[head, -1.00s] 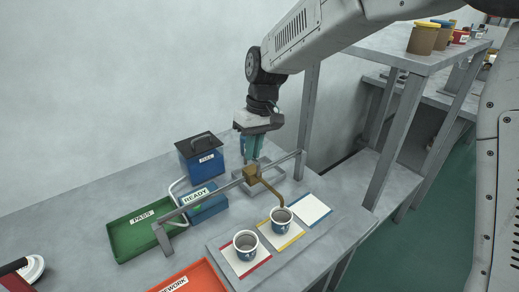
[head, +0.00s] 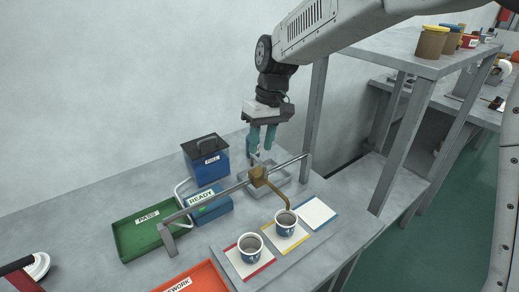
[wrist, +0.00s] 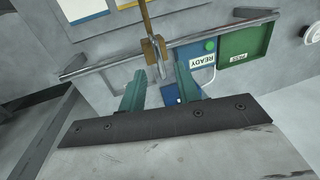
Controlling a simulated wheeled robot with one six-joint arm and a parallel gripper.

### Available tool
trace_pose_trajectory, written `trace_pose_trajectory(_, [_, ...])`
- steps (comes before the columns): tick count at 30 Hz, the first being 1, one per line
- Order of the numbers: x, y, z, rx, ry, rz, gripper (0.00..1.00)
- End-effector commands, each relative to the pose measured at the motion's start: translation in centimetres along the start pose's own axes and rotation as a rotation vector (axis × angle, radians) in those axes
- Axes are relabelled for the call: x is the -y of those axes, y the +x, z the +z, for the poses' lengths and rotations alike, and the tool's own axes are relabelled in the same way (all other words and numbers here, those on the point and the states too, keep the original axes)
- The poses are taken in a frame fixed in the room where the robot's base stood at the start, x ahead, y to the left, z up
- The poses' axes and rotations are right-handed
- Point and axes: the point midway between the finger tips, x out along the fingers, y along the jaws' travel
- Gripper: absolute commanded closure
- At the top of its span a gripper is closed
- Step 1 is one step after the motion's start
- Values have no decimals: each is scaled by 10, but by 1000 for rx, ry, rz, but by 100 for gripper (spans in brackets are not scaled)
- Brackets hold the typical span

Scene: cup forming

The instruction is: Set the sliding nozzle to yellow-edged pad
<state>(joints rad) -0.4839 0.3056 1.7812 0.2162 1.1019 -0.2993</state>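The sliding nozzle is a brown block (head: 259,177) on a grey rail, with a thin curved spout bending toward the front. The spout's end is over the cup (head: 286,226) on the yellow-edged pad (head: 299,237). My gripper (head: 260,151) is above and behind the block, fingers pointing down, spread apart and empty. In the wrist view, my gripper's two teal fingers (wrist: 160,68) stand apart, with the brown block (wrist: 153,48) just beyond their tips. The fingers appear clear of the block.
Another cup (head: 250,243) stands on the red-edged pad (head: 237,261). The blue-edged pad (head: 317,212) is empty. The rail (head: 222,193) spans the bench on end posts. A green PASS tray (head: 140,236), blue READY box (head: 208,207) and blue FULL container (head: 205,168) stand left.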

Motion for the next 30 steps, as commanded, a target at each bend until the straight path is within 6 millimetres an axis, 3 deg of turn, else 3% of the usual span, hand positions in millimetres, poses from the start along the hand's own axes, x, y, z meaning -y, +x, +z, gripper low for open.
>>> trace_pose_trajectory(3, [0,-23,0,-3,0,0,67])
trace_pose_trajectory(9, [0,-46,0,-2,1,0,67])
trace_pose_trajectory(23, [0,-50,0,2,23,2,67])
trace_pose_trajectory(26, [-3,-33,18,51,60,9,67])
trace_pose_trajectory(30, [-11,-36,73,85,137,36,67])
